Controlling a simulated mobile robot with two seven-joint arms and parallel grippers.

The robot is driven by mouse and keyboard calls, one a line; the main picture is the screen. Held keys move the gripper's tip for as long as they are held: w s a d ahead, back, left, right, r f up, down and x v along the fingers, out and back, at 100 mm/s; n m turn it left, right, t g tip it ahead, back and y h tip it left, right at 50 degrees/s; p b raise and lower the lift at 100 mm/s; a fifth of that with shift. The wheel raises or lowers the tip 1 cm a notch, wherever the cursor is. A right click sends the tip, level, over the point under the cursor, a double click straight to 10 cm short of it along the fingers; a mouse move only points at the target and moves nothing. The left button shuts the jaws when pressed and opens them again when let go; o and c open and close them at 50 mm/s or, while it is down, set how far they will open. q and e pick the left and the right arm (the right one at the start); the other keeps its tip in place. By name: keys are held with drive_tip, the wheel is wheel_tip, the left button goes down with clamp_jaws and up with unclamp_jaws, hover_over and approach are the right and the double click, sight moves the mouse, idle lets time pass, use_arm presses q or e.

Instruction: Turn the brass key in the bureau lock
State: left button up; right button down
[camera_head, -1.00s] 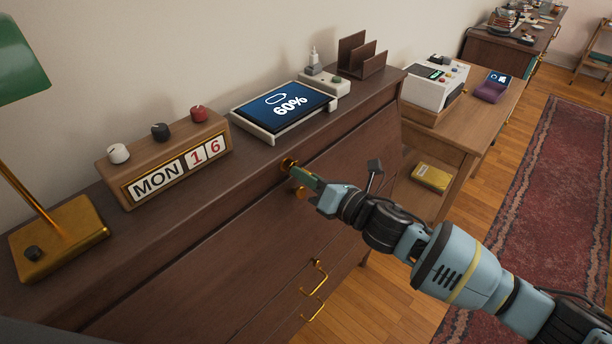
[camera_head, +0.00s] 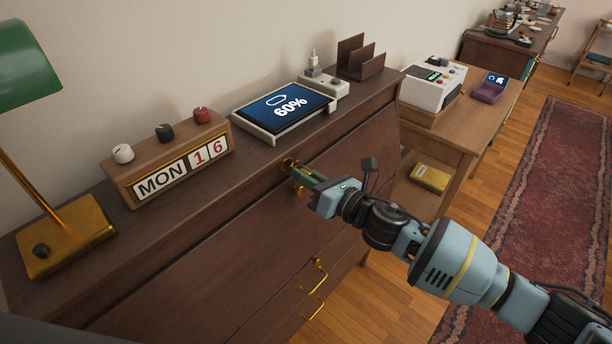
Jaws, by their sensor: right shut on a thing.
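The dark wood bureau (camera_head: 215,245) fills the middle and lower left. Its round brass lock (camera_head: 288,164) sits high on the front, below the top edge. My right gripper (camera_head: 298,173) reaches in from the lower right with its fingertips at the lock and is shut on the brass key. The fingers hide nearly all of the key, so how far it is turned cannot be told. A brass knob (camera_head: 301,193) shows just below the fingers. My left gripper is out of view.
On the bureau top stand a brass lamp (camera_head: 68,240), a calendar block (camera_head: 172,180), a tablet (camera_head: 287,107) and a letter rack (camera_head: 361,58). Brass drawer handles (camera_head: 315,275) stick out below my arm. A desk with a white machine (camera_head: 436,84) stands to the right.

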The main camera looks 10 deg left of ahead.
drive_tip(key=shift+d+f+n, duration=0.1)
drive_tip(key=shift+f+n, duration=0.4)
drive_tip(key=shift+f, duration=0.05)
drive_tip(key=shift+n, duration=1.5)
drive_tip(key=c, duration=1.4)
unclamp_jaws()
drive_tip(key=shift+w+r, duration=0.1)
drive_tip(key=shift+w, duration=0.05)
drive_tip(key=shift+o, duration=0.3)
drive_tip(key=shift+r, duration=0.2)
drive_tip(key=o, duration=0.4)
drive_tip(key=shift+r, duration=0.15)
